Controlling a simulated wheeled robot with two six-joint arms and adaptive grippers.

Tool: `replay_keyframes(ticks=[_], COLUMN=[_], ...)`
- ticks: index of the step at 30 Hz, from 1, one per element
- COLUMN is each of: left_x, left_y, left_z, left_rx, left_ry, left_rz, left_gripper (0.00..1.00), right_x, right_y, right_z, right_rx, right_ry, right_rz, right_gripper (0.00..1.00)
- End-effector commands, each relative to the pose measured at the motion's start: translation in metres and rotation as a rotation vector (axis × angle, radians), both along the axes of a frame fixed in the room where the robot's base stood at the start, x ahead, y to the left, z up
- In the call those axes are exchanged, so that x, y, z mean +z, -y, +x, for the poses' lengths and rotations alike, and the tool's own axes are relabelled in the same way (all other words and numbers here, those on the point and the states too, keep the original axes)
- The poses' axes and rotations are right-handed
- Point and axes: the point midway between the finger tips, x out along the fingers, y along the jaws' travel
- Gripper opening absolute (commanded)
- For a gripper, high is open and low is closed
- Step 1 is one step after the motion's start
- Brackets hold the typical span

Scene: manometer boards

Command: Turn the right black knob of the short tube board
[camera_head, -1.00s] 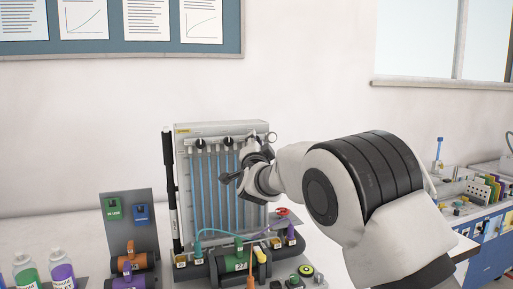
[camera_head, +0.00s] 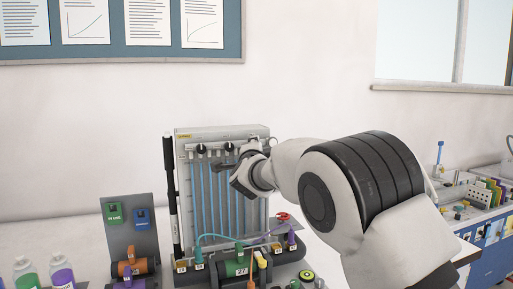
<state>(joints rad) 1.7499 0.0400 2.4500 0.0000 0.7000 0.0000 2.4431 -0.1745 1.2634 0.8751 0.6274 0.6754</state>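The tube board (camera_head: 183,212) is a pale grey upright panel with several blue tubes, in the middle of the head view. Two black knobs show along its top: a left one (camera_head: 201,149) and one to the right of it (camera_head: 229,147). The board's upper right corner is partly behind my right gripper, so any knob there is hidden. My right gripper (camera_head: 228,172) is in front of the board's upper right part, just below the right visible knob, with its fingers toward the left. Its finger gap is unclear, as is any contact. My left gripper is out of view.
A black pen-like rod (camera_head: 171,195) stands at the board's left edge. Cylinders, coloured leads and a green-labelled block (camera_head: 237,268) crowd the board's foot. A grey stand (camera_head: 131,237) and bottles (camera_head: 62,274) are at left. A side bench is at right.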

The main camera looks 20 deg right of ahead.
Motion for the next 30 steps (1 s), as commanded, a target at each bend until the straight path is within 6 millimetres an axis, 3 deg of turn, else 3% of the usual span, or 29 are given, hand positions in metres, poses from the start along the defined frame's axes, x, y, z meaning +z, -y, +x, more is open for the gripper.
replay_keyframes(ticks=[4,5,6,7,17,30], left_x=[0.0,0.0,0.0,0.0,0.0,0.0], left_y=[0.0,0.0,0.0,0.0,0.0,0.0], left_z=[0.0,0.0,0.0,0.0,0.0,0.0], left_rx=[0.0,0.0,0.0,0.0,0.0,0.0], left_ry=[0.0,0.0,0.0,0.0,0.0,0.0], left_rz=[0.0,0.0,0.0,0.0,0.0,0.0], left_gripper=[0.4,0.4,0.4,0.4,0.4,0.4], right_x=[0.001,0.001,0.001,0.001,0.001,-0.007], right_y=[-0.001,-0.001,-0.001,-0.001,-0.002,-0.027], right_z=[0.0,0.0,0.0,0.0,-0.003,-0.067], right_rx=[0.001,0.002,0.001,0.0,0.0,0.001], right_ry=[0.002,0.002,0.003,0.002,0.001,0.001], right_rz=[-0.001,-0.001,-0.001,-0.001,-0.002,-0.003], right_gripper=[0.0,0.34,0.48,0.52,0.52,0.52])
